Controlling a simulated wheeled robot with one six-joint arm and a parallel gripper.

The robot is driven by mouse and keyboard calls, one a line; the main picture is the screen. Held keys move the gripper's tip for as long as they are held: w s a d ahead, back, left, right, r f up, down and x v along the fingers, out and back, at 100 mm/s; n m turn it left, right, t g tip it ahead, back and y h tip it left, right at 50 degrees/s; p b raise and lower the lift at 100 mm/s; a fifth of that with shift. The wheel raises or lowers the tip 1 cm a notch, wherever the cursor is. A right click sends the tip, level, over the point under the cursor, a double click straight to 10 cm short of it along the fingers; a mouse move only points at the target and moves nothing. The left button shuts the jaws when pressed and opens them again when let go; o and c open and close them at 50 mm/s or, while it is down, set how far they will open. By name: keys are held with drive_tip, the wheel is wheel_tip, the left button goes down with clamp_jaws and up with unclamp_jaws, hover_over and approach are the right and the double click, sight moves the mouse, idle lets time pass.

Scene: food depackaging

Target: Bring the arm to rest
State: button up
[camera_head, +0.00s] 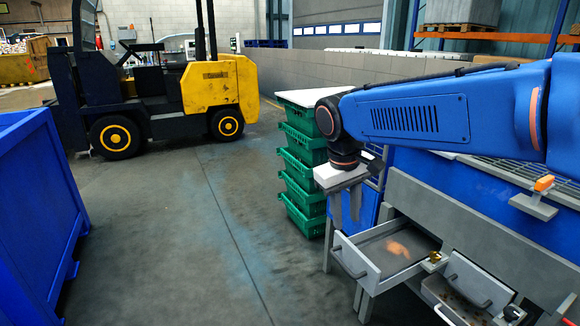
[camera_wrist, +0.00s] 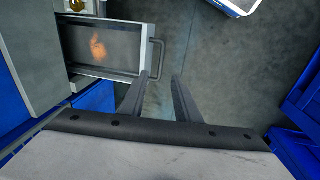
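My gripper (camera_head: 347,218) hangs pointing down from the blue arm, left of the grey and blue machine and above the front of an open drawer. Its two fingers are apart with nothing between them; in the wrist view the gap (camera_wrist: 160,85) shows only bare floor. The open metal drawer (camera_head: 360,258) holds a flat orange-brown patch (camera_head: 397,248); I cannot tell whether it is food or a stain. In the wrist view the drawer (camera_wrist: 113,66) lies to the left of the fingers, with its handle (camera_wrist: 156,58) near the left fingertip.
A stack of green crates (camera_head: 300,165) with a white top (camera_head: 300,96) stands behind my gripper. A blue bin (camera_head: 35,215) is at the left edge. A yellow forklift (camera_head: 215,85) stands at the back. A second drawer (camera_head: 468,285) is at lower right. The middle floor is clear.

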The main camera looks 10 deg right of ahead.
drive_tip(key=s+d+f+m+t, duration=0.2)
drive_tip(key=s+d+f, duration=0.2)
drive_tip(key=s, duration=0.5)
drive_tip(key=s+d+f+m+t+y, duration=0.1)
drive_tip(key=s+d+f, duration=0.3)
drive_tip(key=s, duration=0.5)
drive_tip(key=shift+s+d+m+t+y, duration=0.2)
drive_tip(key=shift+d+m+t+y, duration=0.1)
drive_tip(key=shift+d+m+t, duration=0.15)
